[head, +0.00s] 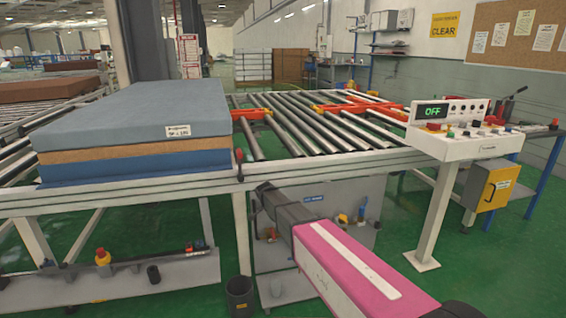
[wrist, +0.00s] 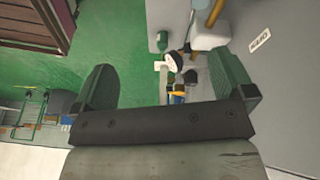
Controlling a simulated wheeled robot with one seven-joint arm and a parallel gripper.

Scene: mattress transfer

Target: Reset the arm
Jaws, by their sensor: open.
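My gripper (wrist: 172,88) shows in the wrist view with its two green-grey fingers wide apart. It is open and nothing is between the fingers. In the head view my pink and grey arm reaches from the lower right toward the conveyor's front side; its gripper cannot be made out there. A layered mattress (head: 130,115), grey, tan and blue, lies flat on the left part of the roller conveyor (head: 290,138). It bears a white label. My arm is apart from the mattress.
A control panel (head: 462,130) on a white post reads OFF at the right. A yellow box (head: 492,187) hangs beside it. Red-orange fittings (head: 345,107) sit among the bare rollers. A dark bin (head: 240,295) stands below the conveyor. Green floor (head: 405,215) is clear near the post.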

